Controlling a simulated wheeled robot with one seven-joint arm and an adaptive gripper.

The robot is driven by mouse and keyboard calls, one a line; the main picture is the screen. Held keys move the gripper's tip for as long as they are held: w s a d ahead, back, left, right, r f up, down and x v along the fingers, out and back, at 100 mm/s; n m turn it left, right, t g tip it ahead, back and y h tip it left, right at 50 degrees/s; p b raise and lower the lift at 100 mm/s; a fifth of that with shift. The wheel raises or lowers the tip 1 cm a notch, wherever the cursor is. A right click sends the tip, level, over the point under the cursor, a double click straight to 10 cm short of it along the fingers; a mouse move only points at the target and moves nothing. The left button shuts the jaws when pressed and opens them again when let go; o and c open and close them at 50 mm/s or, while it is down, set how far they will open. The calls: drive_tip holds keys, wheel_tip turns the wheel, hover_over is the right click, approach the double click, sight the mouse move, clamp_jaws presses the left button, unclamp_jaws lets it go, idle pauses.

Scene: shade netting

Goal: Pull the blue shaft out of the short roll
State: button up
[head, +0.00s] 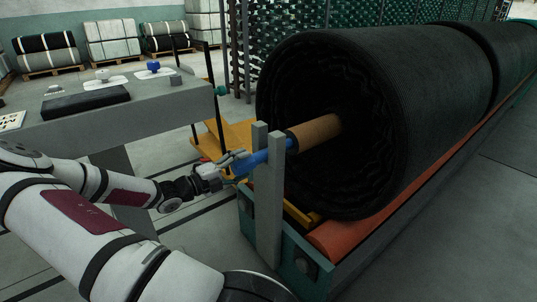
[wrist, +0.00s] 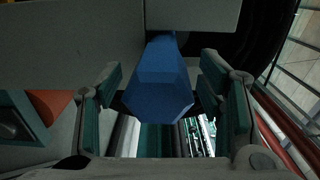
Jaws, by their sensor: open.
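The blue shaft (head: 273,149) sticks out of the brown cardboard core (head: 318,131) of the nearer, shorter black roll (head: 400,110). It rests between two grey upright posts (head: 268,205). My gripper (head: 233,163) is at the shaft's free end, left of the posts. In the wrist view the blue shaft (wrist: 158,78) lies between the two open fingers of my gripper (wrist: 160,95), with a visible gap on each side. How deep the shaft reaches inside the core is hidden.
A grey table (head: 120,118) with a black flat item (head: 86,102) and a small blue object (head: 153,66) stands at left. An orange roller (head: 345,238) and teal frame (head: 290,268) run below the roll. A yellow stand (head: 238,132) is behind my gripper.

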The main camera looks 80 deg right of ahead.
drive_tip(key=c, duration=1.4)
clamp_jaws()
